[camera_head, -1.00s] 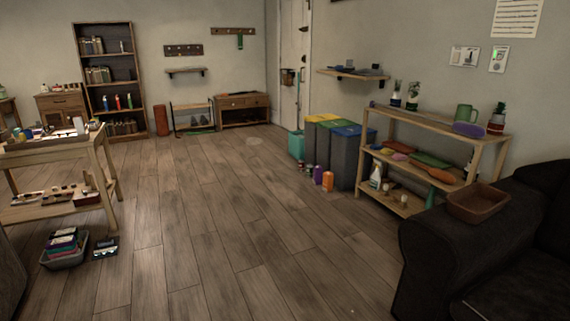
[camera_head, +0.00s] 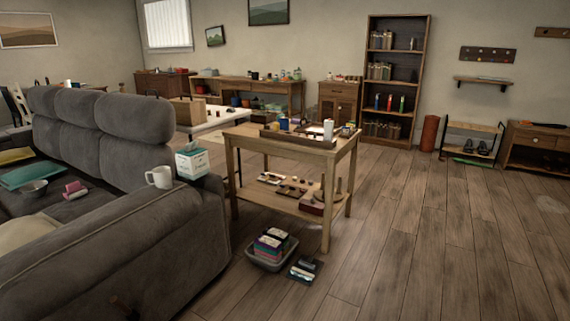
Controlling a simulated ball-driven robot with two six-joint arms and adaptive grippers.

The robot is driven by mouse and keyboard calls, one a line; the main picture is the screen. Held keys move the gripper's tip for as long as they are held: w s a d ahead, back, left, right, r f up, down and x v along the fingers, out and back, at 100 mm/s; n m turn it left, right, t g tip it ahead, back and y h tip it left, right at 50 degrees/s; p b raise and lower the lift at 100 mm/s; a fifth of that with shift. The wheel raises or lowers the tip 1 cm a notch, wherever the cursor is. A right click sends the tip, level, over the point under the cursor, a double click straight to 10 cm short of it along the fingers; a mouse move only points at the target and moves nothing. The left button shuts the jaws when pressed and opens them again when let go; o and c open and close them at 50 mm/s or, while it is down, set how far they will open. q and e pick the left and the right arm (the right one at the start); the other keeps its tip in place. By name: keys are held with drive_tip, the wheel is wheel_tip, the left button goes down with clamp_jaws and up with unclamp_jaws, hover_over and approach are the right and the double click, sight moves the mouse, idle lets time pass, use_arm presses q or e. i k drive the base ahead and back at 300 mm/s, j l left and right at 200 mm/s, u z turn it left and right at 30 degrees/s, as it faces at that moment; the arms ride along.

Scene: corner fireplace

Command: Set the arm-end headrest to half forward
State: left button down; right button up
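A grey sofa (camera_head: 150,255) fills the left of the head view. Several padded headrests stand along the top of its back. The headrest at the arm end (camera_head: 138,118) is nearest, a thick rounded grey cushion above the back near the white mug and tissue box. The middle headrest (camera_head: 82,107) and a farther one (camera_head: 43,100) stand beyond it. All look roughly upright; the exact tilt of the arm-end one is hard to tell. Neither of my grippers is in view.
A white mug (camera_head: 159,177) and a tissue box (camera_head: 192,162) stand on the sofa arm. A wooden table (camera_head: 335,160) with small items stands right of the sofa; a grey bin (camera_head: 271,256) sits on the floor. The wooden floor (camera_head: 430,240) at right is open.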

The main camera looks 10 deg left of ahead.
sight(151, 119)
drive_tip(key=i+j+u, duration=0.25)
drive_tip(key=i, duration=0.4)
drive_tip(key=i+u, duration=0.3)
drive_tip(key=i, duration=0.35)
drive_tip(key=i+u, duration=0.25)
drive_tip(key=i, duration=0.4)
drive_tip(key=i+l+u, duration=0.25)
drive_tip(key=i, duration=0.4)
